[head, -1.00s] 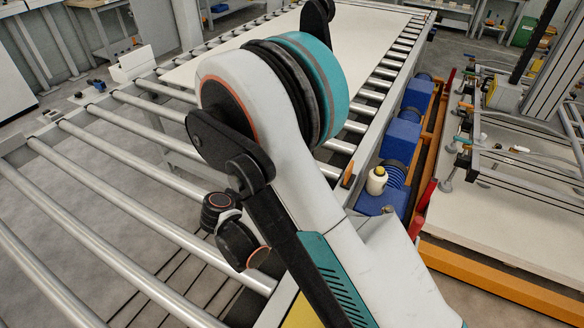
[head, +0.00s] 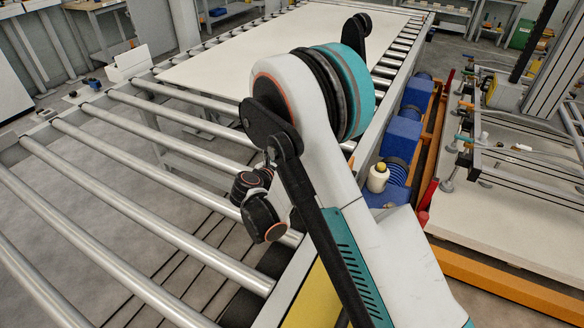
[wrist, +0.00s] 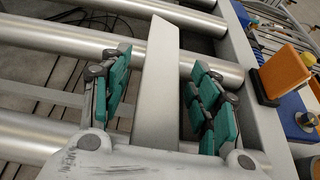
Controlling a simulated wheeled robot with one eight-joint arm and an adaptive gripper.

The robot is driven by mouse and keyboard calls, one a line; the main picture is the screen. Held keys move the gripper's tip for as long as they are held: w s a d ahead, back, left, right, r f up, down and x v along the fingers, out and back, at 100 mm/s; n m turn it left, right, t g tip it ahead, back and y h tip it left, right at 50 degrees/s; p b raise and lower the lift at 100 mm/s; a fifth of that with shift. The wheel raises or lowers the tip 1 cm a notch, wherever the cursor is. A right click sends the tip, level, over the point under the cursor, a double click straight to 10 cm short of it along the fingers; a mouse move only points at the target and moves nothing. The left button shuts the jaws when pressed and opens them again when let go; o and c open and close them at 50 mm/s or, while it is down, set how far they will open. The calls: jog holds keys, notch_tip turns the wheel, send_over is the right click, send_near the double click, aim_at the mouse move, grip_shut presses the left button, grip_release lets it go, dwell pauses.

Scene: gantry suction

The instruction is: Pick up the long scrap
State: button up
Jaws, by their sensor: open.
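The long scrap (wrist: 158,85) is a narrow pale grey strip with a slanted far end. In the wrist view it lies across the metal rollers, running away from my gripper. My gripper (wrist: 160,92) is open, with one set of teal pads to the left of the strip and one to the right. There are visible gaps on both sides, so neither finger appears to touch it. The strip's near end is hidden behind the gripper's palm. In the head view my arm hides the gripper, and I cannot make out the scrap.
Roller conveyor bars (head: 150,205) have open gaps between them. A large pale sheet (head: 225,60) lies farther back. At the right are an orange block (wrist: 284,72) on the side rail, blue motors (head: 402,138) and a white bottle (head: 377,179) with a yellow cap.

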jog(key=c, duration=1.3)
jog(key=shift+o, duration=0.2)
jog(key=shift+r, duration=0.1)
